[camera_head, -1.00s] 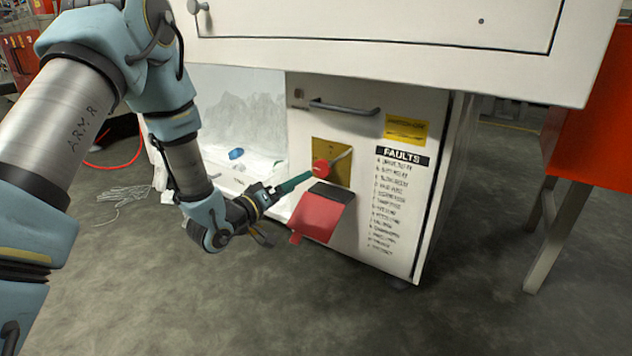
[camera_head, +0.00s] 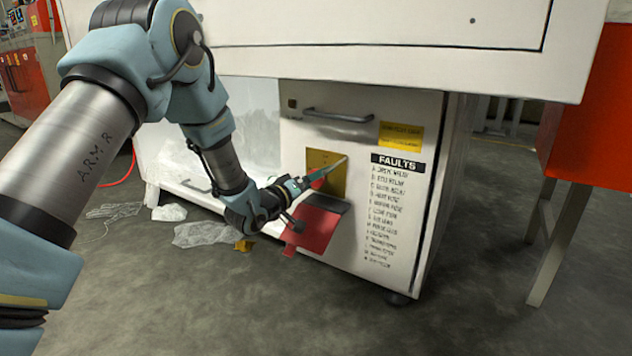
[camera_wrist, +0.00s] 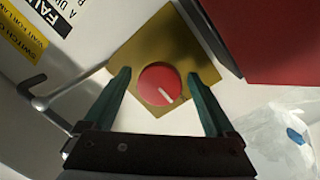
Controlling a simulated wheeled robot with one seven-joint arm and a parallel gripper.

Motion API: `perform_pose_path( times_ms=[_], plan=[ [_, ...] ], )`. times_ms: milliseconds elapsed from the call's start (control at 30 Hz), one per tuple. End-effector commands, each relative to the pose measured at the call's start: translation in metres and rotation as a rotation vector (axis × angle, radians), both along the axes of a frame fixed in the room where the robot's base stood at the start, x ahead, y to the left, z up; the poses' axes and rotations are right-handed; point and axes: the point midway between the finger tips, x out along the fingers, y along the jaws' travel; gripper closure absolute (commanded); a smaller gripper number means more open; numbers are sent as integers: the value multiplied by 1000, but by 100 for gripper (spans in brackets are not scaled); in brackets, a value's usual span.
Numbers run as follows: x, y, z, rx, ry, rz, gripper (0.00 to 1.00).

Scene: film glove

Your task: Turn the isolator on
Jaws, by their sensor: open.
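The isolator is a round red knob (camera_wrist: 159,86) with a pale pointer mark, set on a yellow-gold plate (camera_wrist: 160,38). The plate also shows in the head view (camera_head: 319,157) on the white cabinet front. In the wrist view my gripper (camera_wrist: 160,74) is open, with one green finger on each side of the knob and gaps between. The pointer mark slants toward the lower right there. In the head view my gripper (camera_head: 316,178) is in front of the plate and hides the knob. I cannot tell whether the fingers reach the knob's depth.
A red flap (camera_head: 312,229) sticks out below the plate; it fills the upper right of the wrist view (camera_wrist: 270,40). A dark door handle (camera_head: 337,116) is above. A FAULTS list (camera_head: 397,162) is to the right. Clear plastic (camera_head: 200,234) lies on the floor.

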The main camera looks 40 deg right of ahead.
Motion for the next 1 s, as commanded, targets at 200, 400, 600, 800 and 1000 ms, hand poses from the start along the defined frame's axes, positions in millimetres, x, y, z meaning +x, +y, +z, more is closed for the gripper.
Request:
perform_pose_path(
  times_ms=[200, 400, 600, 800, 1000],
  plan=[
    [0, 0, 0, 0, 0, 0, 23],
    [0, 0, 0, 0, -1, 0, 46],
    [0, 0, 0, -1, -1, -1, 68],
    [0, 0, 0, 0, -1, -1, 91],
    [-1, 0, 1, 1, -8, -1, 94]
  ],
)
